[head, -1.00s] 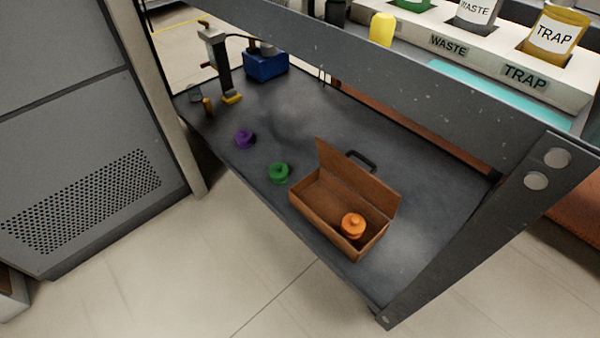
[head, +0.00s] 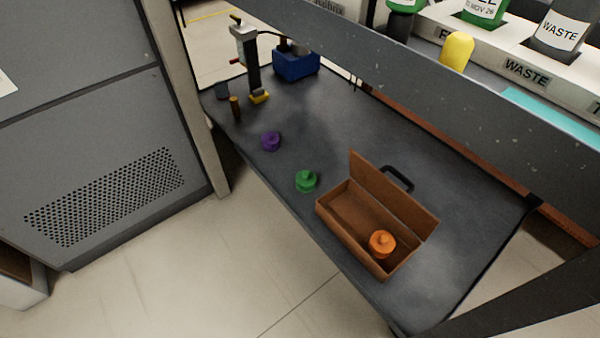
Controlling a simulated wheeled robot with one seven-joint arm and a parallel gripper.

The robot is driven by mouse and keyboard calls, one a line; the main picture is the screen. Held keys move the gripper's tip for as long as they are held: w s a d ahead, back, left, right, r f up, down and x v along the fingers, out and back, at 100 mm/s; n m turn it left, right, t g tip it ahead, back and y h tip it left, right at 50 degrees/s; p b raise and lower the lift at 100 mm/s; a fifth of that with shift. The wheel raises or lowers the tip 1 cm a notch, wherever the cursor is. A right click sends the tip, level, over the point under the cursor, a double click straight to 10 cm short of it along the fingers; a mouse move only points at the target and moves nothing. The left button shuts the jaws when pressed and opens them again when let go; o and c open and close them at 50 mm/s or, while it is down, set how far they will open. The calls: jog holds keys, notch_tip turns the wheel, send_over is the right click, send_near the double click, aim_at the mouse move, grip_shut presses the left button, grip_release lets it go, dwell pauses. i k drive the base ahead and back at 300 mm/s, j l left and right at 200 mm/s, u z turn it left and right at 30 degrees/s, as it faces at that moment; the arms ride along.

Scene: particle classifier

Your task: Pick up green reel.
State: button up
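The green reel (head: 306,181) sits on the dark grey tabletop (head: 345,125) near its front edge, left of the brown open box. It is a small round reel with a knob on top. A purple reel (head: 271,142) sits farther back to its left. An orange reel (head: 381,243) lies inside the box (head: 333,220). My gripper is not in view.
A blue device (head: 297,64) and an upright tool stand (head: 250,62) occupy the table's far left end. A grey beam (head: 420,85) crosses above the table's back side. A grey cabinet (head: 90,100) stands left. Clear tabletop lies behind the green reel.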

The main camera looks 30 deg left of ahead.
aim_at(306, 179)
jog(key=i+j, duration=0.15)
jog(key=j, duration=0.25)
jog(key=i+j, duration=0.15)
jog(key=j, duration=0.25)
jog(key=i+j, duration=0.15)
jog(key=j, duration=0.25)
jog(key=i+j, duration=0.15)
jog(key=j, duration=0.25)
